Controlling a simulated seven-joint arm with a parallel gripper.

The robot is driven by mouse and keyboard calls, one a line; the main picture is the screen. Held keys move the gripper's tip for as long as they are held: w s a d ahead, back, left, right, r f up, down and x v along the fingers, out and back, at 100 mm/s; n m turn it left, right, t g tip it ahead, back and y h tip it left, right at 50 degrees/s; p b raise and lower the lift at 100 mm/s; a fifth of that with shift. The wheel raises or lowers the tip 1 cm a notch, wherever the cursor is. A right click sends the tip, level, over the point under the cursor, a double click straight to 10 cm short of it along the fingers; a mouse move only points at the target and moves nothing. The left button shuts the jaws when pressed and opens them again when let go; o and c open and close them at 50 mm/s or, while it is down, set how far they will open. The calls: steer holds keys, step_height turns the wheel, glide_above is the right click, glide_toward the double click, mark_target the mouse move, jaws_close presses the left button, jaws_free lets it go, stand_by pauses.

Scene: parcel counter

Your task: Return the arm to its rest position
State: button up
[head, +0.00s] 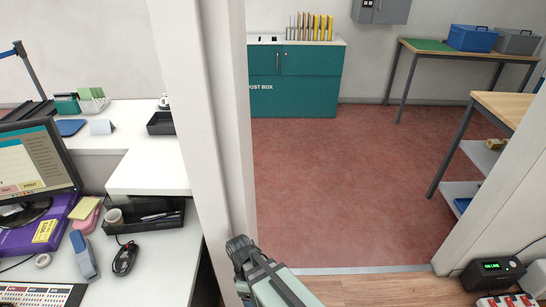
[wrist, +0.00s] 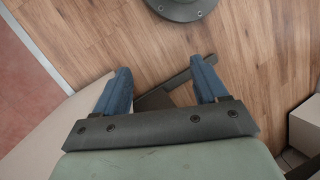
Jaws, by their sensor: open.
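My gripper (wrist: 161,84) is open and empty in the wrist view, its two blue fingers apart with only floor and a dark flat bar showing between and beyond them. Part of my arm (head: 268,279) shows at the bottom middle of the head view, low beside the white door post. I cannot make out my gripper's fingers in the head view.
The white counter (head: 152,172) with a monitor, tray and mouse stands at left. The white post (head: 206,120) rises close to my arm. A black ONLINE box (head: 493,273) sits at lower right. Beyond the doorway, the red floor (head: 340,190) is clear before a teal post box (head: 300,82).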

steer(key=s+d+f+m+g+y, duration=0.1)
steer(key=s+d+f+m, duration=0.6)
steer(key=d, duration=0.4)
steer(key=s+d+f+m+g+y, duration=0.1)
steer(key=s+d+f+m, duration=0.7)
steer(key=d+f, duration=0.3)
steer(key=shift+s+d+f+g, duration=0.3)
steer(key=shift+s+d+f, duration=0.1)
steer(key=shift+f, duration=0.25)
stand_by(0.6)
